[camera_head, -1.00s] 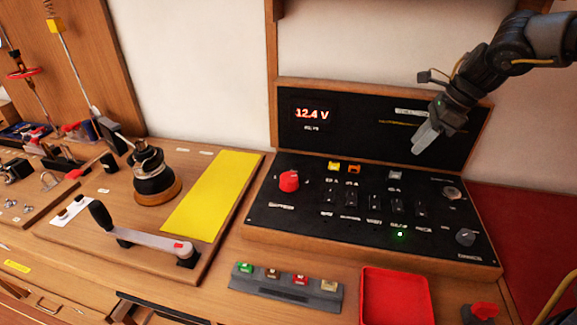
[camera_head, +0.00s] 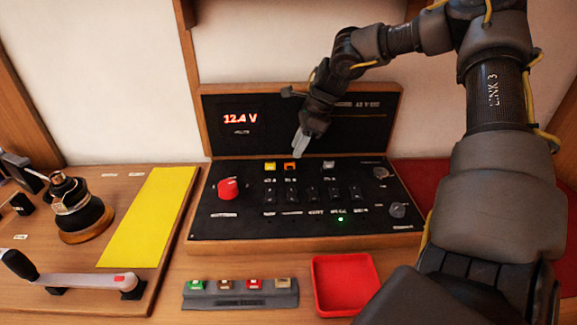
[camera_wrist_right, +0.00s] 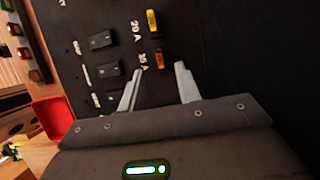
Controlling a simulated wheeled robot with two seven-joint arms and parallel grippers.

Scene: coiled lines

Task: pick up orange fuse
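The orange fuse (camera_head: 290,166) sits in the top row of the black panel (camera_head: 255,205), just right of a yellow fuse (camera_head: 270,166). In the right wrist view the orange fuse (camera_wrist_right: 157,55) lies just beyond and between the fingertips, with the yellow fuse (camera_wrist_right: 151,20) farther up. My right gripper (camera_head: 300,147) is above and close to the orange fuse in the head view. Its two fingers (camera_wrist_right: 159,69) are apart with nothing between them in the wrist view. My left gripper is not in view.
A grey fuse (camera_head: 329,165) stands farther right in the row. A red knob (camera_head: 228,188) is on the panel's left. The upright display board (camera_head: 350,130) is close behind the gripper. A red tray (camera_head: 345,308) and a grey fuse holder (camera_head: 240,294) lie in front.

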